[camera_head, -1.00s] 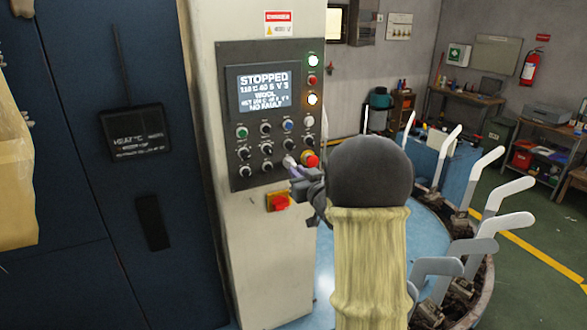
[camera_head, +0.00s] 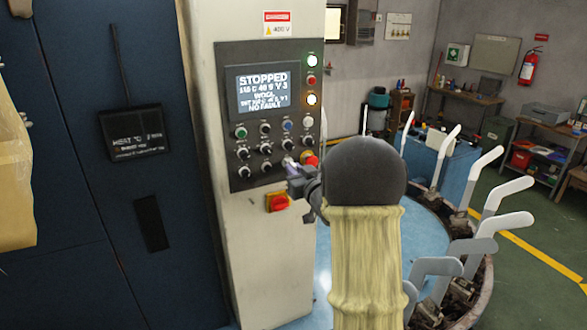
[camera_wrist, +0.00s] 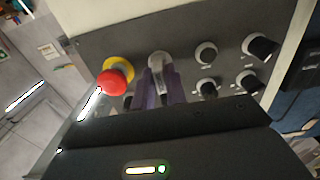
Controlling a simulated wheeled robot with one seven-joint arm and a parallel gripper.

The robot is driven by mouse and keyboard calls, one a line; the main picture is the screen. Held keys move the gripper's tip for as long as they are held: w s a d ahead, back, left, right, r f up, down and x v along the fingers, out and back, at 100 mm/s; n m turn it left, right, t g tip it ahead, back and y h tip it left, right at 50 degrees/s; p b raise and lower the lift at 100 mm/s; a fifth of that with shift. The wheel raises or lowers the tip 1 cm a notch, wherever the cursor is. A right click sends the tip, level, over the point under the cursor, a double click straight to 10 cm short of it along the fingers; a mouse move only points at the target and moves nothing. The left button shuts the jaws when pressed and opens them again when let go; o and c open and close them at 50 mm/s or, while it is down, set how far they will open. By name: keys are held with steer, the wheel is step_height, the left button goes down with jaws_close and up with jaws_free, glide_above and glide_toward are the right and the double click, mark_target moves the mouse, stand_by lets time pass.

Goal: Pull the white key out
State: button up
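In the wrist view a pale grey-white key-like piece (camera_wrist: 158,62) sits on the dark control panel (camera_wrist: 110,45), left of the black knobs. The purplish fingers of my gripper (camera_wrist: 161,82) lie around it, one on each side. Whether they press on it is not clear. In the head view my gripper (camera_head: 292,166) is at the lower right of the button panel (camera_head: 228,172), beside the emergency stop.
A red emergency stop with a yellow collar (camera_wrist: 115,75) is close to the left of my fingers. Black knobs (camera_wrist: 262,46) are to the right. A red-and-yellow main switch (camera_head: 278,202) is below the panel. The display (camera_head: 262,90) reads STOPPED. White sock forms (camera_head: 487,170) stand at the right.

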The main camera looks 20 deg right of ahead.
steer(key=shift+s+b, duration=0.1)
steer(key=shift+b, duration=0.2)
steer(key=shift+c, duration=0.2)
stand_by(0.3)
jaws_close()
steer(key=shift+s, duration=0.2)
steer(key=shift+s, duration=0.45)
steer(key=shift+s+d+b, duration=0.1)
steer(key=shift+s+b, duration=0.7)
steer(key=shift+s, duration=0.6)
